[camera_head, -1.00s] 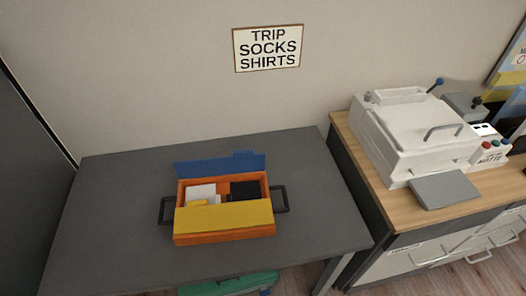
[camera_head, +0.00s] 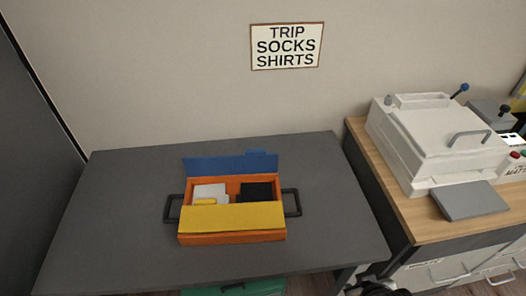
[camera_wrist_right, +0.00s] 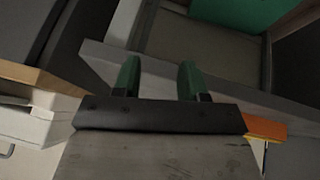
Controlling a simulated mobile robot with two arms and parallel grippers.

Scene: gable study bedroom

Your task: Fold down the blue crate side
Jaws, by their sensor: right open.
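The orange crate (camera_head: 232,239) sits on the grey table with dark handles at its left and right ends. Its blue side (camera_head: 230,165) stands up along the back. A yellow panel (camera_head: 232,217) runs along the front. White and yellow items lie in the left part, a black item in the right. My right gripper shows in the right wrist view (camera_wrist_right: 158,80) with two green fingers apart and nothing between them. It is away from the blue side; a dark part of my right arm shows at the bottom of the head view. My left gripper is not in view.
The grey table (camera_head: 110,215) is clear around the crate. A green container (camera_head: 235,289) is below its front edge. A wooden-topped cabinet (camera_head: 405,210) with a white press machine (camera_head: 440,140) stands to the right. A sign reading "TRIP SOCKS SHIRTS" (camera_head: 287,46) hangs on the wall.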

